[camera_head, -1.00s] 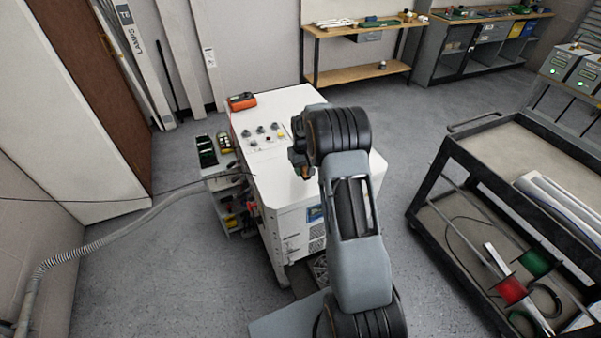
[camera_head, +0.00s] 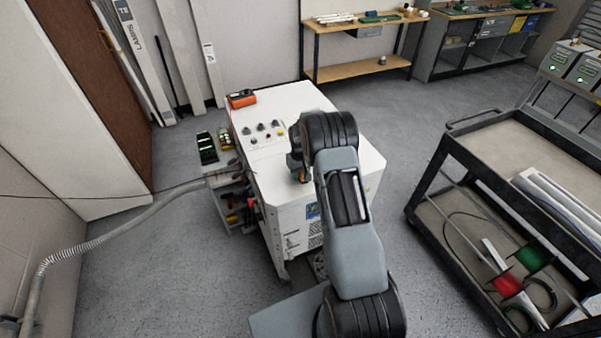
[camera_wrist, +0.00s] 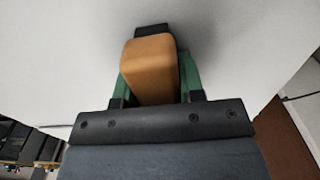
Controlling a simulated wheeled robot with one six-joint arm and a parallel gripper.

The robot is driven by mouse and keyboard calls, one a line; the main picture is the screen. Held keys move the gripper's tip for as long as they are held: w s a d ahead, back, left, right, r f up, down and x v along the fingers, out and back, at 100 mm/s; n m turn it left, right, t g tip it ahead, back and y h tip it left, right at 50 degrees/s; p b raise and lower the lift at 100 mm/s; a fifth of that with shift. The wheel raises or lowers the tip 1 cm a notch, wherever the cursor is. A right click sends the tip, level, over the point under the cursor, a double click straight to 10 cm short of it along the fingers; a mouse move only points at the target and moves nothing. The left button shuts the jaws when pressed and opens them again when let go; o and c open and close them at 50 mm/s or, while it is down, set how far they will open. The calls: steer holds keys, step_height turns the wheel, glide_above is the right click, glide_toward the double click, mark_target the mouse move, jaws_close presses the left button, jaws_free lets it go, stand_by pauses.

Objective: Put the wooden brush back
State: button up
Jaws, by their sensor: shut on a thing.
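The wooden brush shows in the wrist view as an orange-brown block (camera_wrist: 150,68) with rounded edges, between the green fingers of my gripper (camera_wrist: 158,80). My gripper is shut on it. The brush's far end and bristles are hidden. I cannot tell whether the brush touches the surface.
An orange-red device (camera_head: 242,99) and several knobs are on the cabinet top's left part. A small side shelf (camera_head: 228,180) with trays stands left of the cabinet. A black cart (camera_head: 470,150) stands at right. A workbench (camera_head: 365,70) is at the back. Grey floor lies between.

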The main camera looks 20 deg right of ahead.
steer(key=o, duration=0.9)
steer(key=shift+f, duration=0.1)
step_height(320, 180, up, 12)
steer(key=shift+f+b, duration=0.25)
steer(key=shift+b, duration=0.9)
steer(key=s+a+r+t, duration=0.2)
steer(key=s+a+r, duration=0.3)
steer(key=s+r, duration=0.3)
steer(key=s+a+r+t, duration=0.1)
steer(key=s+a+r, duration=0.5)
steer(key=s, duration=0.5)
steer(key=shift+t, duration=0.7)
steer(key=s, duration=0.6)
steer(key=s+a, duration=0.1)
steer(key=s, duration=0.2)
steer(key=shift+s+f, duration=0.1)
steer(key=shift+f, duration=0.3)
